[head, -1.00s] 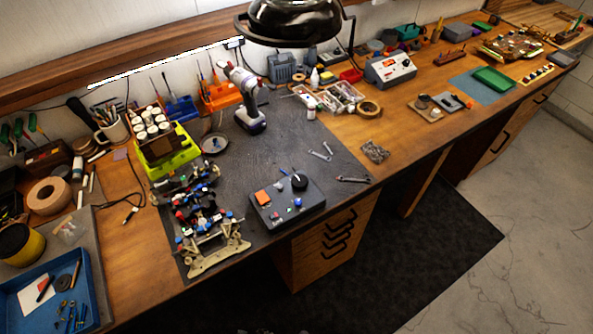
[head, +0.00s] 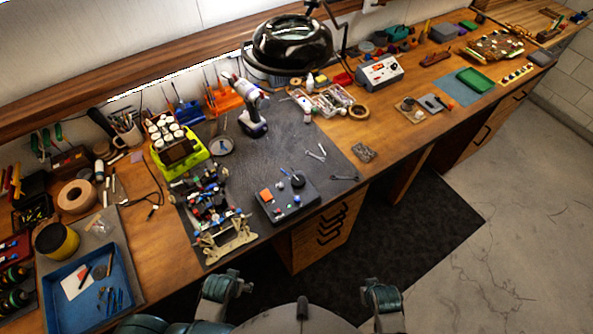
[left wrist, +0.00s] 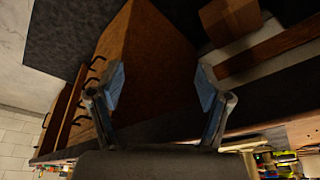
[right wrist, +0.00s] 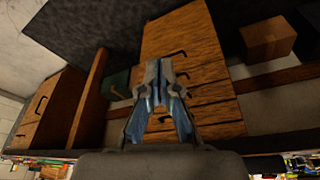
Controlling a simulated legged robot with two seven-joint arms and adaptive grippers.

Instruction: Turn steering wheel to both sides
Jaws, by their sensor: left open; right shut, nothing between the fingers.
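A dark grey control box (head: 287,200) sits on the black work mat near the bench's front edge in the head view. A round black knob (head: 298,181), which looks like the steering wheel, is on its top right, with an orange block and small coloured controls nearby. The racecar chassis (head: 212,210) lies just left of the box. My left gripper (left wrist: 160,80) is open and empty in the left wrist view, facing the drawers below the bench. My right gripper (right wrist: 159,72) is shut and empty in the right wrist view. Both are away from the box.
Bench drawers (head: 320,235) are under the mat's front edge. A black magnifier lamp (head: 290,42) hangs over the back of the bench. A cordless drill (head: 246,105) and wrenches (head: 318,152) lie behind the box. A blue tray (head: 88,285) is at the left.

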